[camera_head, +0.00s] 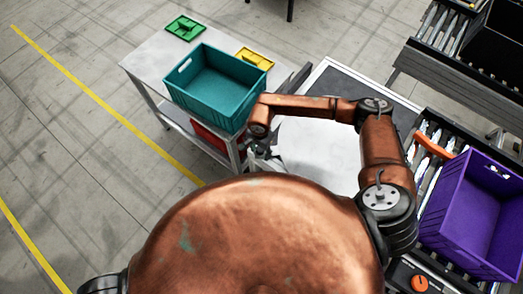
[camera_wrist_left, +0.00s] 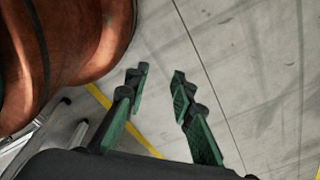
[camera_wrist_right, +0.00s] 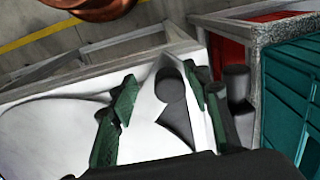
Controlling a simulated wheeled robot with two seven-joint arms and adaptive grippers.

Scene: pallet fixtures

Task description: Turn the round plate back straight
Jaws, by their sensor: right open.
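My right gripper (camera_head: 264,157) points down just in front of the teal crate's near corner, partly hidden by my own body. In the right wrist view my right gripper (camera_wrist_right: 160,82) is open, with a white pointed piece and a dark round peg (camera_wrist_right: 171,86) between and beyond its fingers. I cannot tell whether the fingers touch them. A pale rounded surface (camera_wrist_right: 45,130) at the left may be the round plate; its turn cannot be told. The plate is not clear in the head view. My left gripper (camera_wrist_left: 159,77) is open and empty above bare floor.
The teal crate (camera_head: 216,86) stands on a grey table (camera_head: 150,62) with a green fixture (camera_head: 185,28) and a yellow fixture (camera_head: 255,59). A red bin (camera_head: 213,139) sits below. A purple crate (camera_head: 474,214) stands on rollers at the right. The floor at left is free.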

